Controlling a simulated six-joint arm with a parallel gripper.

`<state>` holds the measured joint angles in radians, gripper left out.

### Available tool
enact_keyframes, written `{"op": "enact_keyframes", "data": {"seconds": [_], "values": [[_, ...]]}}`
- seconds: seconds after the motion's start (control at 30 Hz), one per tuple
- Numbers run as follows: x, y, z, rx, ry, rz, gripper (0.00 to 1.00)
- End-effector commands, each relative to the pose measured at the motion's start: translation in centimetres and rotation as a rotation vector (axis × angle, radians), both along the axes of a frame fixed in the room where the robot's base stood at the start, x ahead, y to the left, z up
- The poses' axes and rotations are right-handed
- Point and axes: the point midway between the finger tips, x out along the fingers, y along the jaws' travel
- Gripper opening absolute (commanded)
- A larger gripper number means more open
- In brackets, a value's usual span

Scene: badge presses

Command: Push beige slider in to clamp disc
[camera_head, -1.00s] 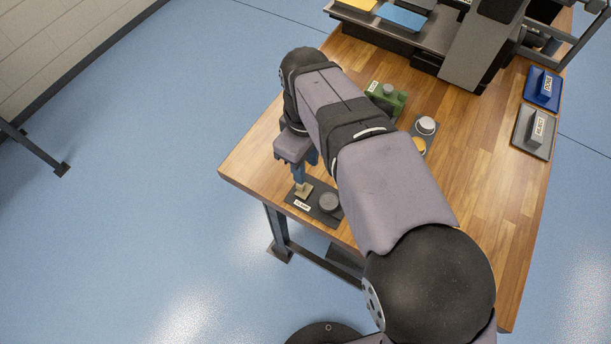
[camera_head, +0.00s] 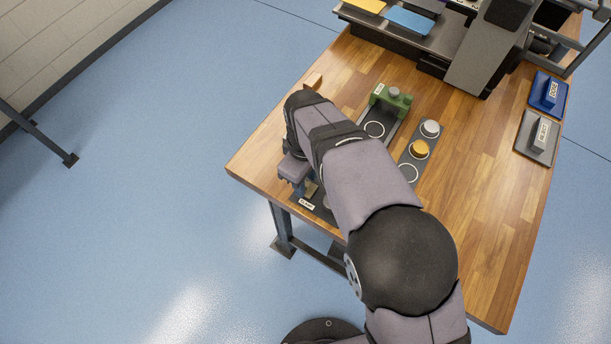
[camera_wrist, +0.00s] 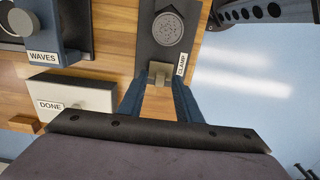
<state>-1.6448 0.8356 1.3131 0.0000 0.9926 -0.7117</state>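The black clamp base (camera_wrist: 190,14) with its CLAMP label shows at the top of the wrist view, and near the table's front-left corner in the head view (camera_head: 320,211). A round grey disc (camera_wrist: 167,30) lies on it. The beige slider (camera_wrist: 158,74) sits at the base's near end, apart from the disc. My gripper (camera_wrist: 159,84) has its two blue fingers spread, with their tips at either side of the slider. I cannot tell whether they press on it. In the head view my arm hides most of the disc and slider.
A WAVES fixture (camera_wrist: 68,57) and a white DONE block (camera_wrist: 75,97) show at left in the wrist view. A green press (camera_head: 391,98) and a plate holding an orange disc (camera_head: 419,149) stand right of my arm. Open floor lies beyond the table's front-left edge.

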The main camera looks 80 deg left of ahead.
Motion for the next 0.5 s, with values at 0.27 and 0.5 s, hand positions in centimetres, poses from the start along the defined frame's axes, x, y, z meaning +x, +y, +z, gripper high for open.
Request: {"op": "enact_keyframes", "data": {"seconds": [0.27,0.5], "values": [[0.01,-0.02,-0.26,0.000,0.000,0.000,0.31],[-0.01,-0.02,-0.22,0.000,0.000,0.000,0.00]]}}
